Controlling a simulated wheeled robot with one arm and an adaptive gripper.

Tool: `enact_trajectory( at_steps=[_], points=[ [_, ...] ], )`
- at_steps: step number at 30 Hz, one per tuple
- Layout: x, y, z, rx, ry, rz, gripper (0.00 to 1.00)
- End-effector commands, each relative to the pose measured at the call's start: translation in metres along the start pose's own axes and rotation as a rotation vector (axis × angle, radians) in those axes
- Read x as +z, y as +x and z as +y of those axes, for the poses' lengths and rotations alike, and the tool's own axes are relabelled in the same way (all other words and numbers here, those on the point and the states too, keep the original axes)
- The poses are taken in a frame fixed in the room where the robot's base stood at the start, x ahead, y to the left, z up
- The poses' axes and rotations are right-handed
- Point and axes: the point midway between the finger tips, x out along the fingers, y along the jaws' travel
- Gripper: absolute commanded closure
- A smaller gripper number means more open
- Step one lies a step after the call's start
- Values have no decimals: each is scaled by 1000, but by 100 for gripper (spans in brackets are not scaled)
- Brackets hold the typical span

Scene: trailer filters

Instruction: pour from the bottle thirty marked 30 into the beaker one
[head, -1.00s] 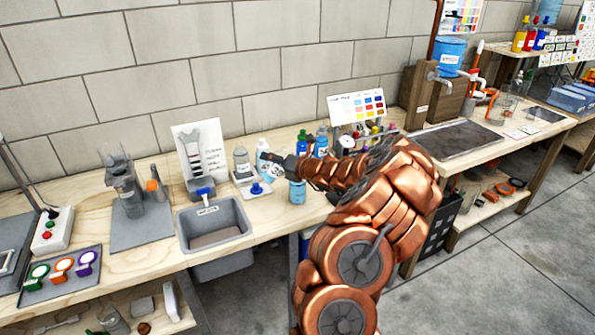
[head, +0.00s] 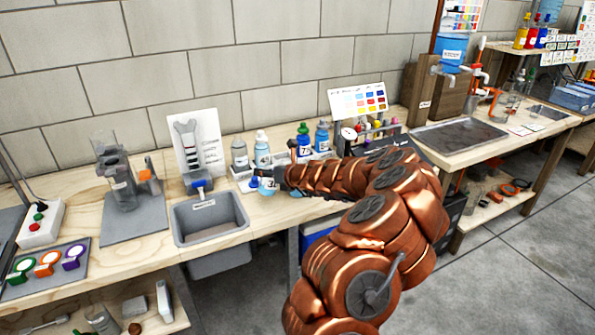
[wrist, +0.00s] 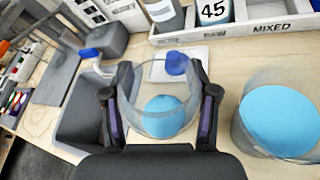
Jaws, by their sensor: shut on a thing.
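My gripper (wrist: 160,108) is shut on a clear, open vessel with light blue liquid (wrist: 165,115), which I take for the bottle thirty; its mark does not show. In the head view the held bottle (head: 267,186) is partly seen at the tip of my arm, low over the bench. A wider clear beaker (wrist: 240,120) with light blue liquid stands close on the right in the wrist view, apart from the held bottle. I take it for beaker one; my arm hides most of it in the head view. A blue cap (wrist: 178,63) lies on a white pad behind.
A grey sink (head: 208,218) lies to the left. A tray labelled MIXED (wrist: 270,28) with bottles, one marked 45 (wrist: 213,10), stands behind. A bottle marked 75 (head: 303,143), a colour chart (head: 360,100) and a grey stand (head: 122,185) are also on the bench.

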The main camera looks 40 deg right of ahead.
Motion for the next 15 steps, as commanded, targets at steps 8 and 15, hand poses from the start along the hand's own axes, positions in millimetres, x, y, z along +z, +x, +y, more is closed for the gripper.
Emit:
enact_trajectory(
  at_steps=[8, 15],
  points=[
    [-14, 7, 1, -45, -98, 17, 98],
    [-19, 11, 5, -97, -209, 41, 98]
  ],
)
